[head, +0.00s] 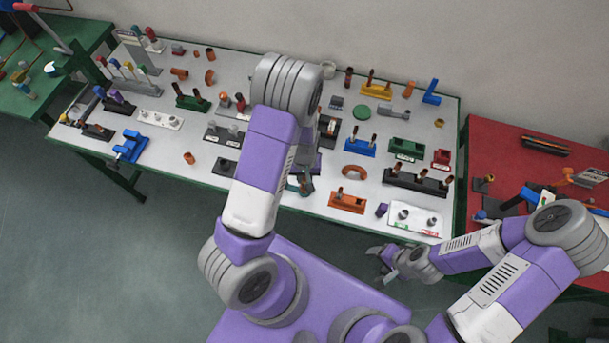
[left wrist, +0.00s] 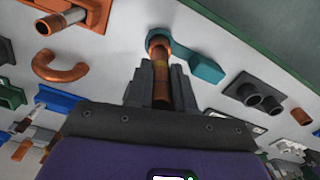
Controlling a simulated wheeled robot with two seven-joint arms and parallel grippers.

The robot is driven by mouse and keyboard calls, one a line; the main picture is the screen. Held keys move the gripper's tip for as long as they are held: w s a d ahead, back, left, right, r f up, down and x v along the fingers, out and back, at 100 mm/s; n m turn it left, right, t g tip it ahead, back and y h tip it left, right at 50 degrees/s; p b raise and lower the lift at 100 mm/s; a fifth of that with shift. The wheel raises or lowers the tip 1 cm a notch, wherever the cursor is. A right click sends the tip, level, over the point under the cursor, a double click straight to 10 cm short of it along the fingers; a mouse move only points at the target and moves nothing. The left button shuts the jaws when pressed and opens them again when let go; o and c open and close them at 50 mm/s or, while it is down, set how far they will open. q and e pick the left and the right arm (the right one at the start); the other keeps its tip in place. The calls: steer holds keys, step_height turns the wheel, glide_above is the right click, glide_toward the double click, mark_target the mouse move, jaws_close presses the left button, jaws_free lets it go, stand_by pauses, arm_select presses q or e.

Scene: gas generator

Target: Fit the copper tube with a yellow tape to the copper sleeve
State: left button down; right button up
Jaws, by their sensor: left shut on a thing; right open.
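In the left wrist view my left gripper (left wrist: 161,88) is shut on an upright-looking copper tube (left wrist: 159,52). The tube's far end meets or overlaps a teal holder (left wrist: 205,68); I cannot tell whether they touch. No yellow tape is clear on the tube, and the fingers hide part of it. In the head view my left arm covers most of the left gripper (head: 307,180), close above the teal holder (head: 293,186) near the table's middle. My right gripper (head: 381,262) is open and empty, off the table's front edge. I cannot single out the copper sleeve.
The white table (head: 340,205) is crowded with small holders and copper fittings. An orange holder (head: 347,203), a copper U-bend (head: 355,172) and a black holder with copper tubes (head: 416,184) stand right of the left gripper. A red table (head: 500,150) adjoins at right.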

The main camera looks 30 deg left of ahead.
arm_select(q)
steer(key=shift+f+b, duration=0.55)
steer(key=shift+f, duration=0.15)
steer(key=c, duration=0.9)
jaws_free()
steer(key=shift+r, duration=0.1)
step_height(320, 180, up, 8)
steer(key=shift+f+p, duration=0.25)
steer(key=shift+p, duration=0.4)
